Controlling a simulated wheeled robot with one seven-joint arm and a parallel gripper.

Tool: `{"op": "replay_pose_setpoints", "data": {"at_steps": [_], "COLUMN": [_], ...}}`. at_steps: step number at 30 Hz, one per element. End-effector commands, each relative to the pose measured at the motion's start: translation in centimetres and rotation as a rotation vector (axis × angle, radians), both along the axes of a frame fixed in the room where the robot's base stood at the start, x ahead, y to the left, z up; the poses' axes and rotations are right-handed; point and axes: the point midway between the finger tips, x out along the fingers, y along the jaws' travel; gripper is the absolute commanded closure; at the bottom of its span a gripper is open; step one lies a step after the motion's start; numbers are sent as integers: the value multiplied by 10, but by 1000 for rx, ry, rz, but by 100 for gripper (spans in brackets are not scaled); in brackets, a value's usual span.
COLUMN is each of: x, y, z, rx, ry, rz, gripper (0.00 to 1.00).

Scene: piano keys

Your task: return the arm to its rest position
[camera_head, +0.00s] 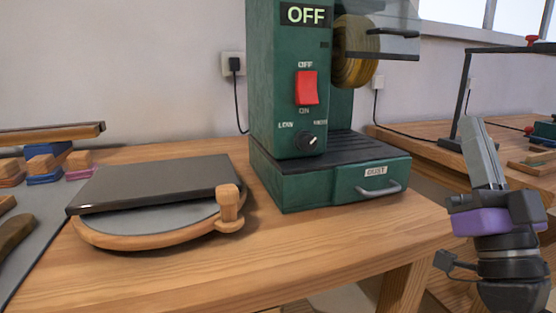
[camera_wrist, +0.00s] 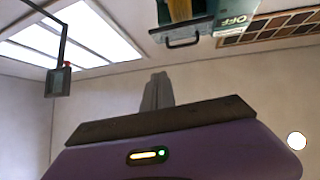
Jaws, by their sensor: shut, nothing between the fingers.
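My gripper (camera_head: 477,133) is at the right in the head view, its fingers pointing up. The fingers are shut with nothing between them. It is in front of the second bench and apart from everything around it. In the wrist view my gripper (camera_wrist: 158,78) points toward the bare wall, below the window and the green machine, which appear upside down. The lower part of my arm is cut off by the head view's bottom edge.
A green machine (camera_head: 277,110) with a dust drawer (camera_head: 372,183) and a sign reading OFF stands on the wooden bench (camera_head: 330,240). A dark slab (camera_head: 155,182) lies on a round wooden-rimmed piece at left. A second bench (camera_head: 415,150) with a black stand (camera_head: 463,95) is behind my gripper.

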Motion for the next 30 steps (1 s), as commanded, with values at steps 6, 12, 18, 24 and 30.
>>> {"op": "replay_pose_setpoints", "data": {"at_steps": [6, 12, 18, 24, 30], "x": [-24, -59, -103, -155, -214], "y": [-4, 2, 14, 29, 44], "z": [-90, -167, -235, -293, -340], "rx": [64, 81, 67, 20, -52], "ry": [122, 253, 395, 550, 713], "rz": [-72, -127, -164, -182, -180], "gripper": [100, 100, 100, 100, 100]}}
